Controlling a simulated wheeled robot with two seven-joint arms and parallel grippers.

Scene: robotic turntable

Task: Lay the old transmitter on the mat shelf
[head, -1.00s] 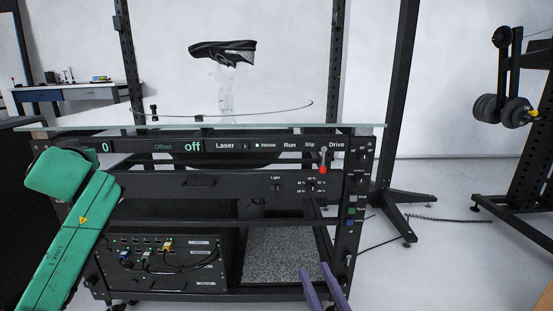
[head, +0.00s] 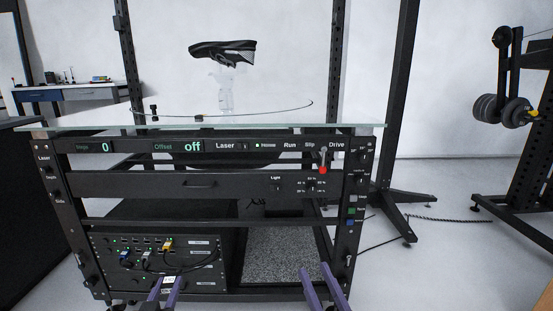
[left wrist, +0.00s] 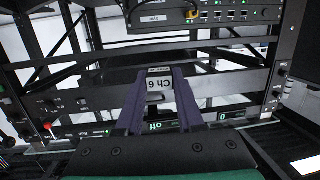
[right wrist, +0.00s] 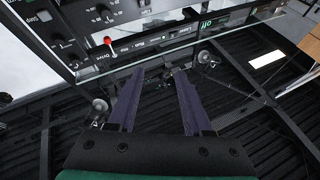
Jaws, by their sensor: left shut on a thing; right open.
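The old transmitter is a small dark block with a white "Ch 6" label (left wrist: 158,84). My left gripper (left wrist: 161,76) is shut on it in the left wrist view. In the head view the left gripper (head: 166,282) is low in front of the rack's connector panel, with the transmitter's pale label (head: 169,279) between its fingers. The mat shelf (head: 282,262) is the grey speckled surface in the rack's lower right bay, with nothing seen lying on it. My right gripper (head: 322,272) is open and empty before that bay's right side; it also shows in the right wrist view (right wrist: 163,82).
The connector panel (head: 160,262) with cables fills the lower left bay. A rack crossbar (head: 200,222) runs above the bays. The control panel (head: 200,147) with a red-tipped lever (head: 323,169) and the glass top (head: 90,128) are higher.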

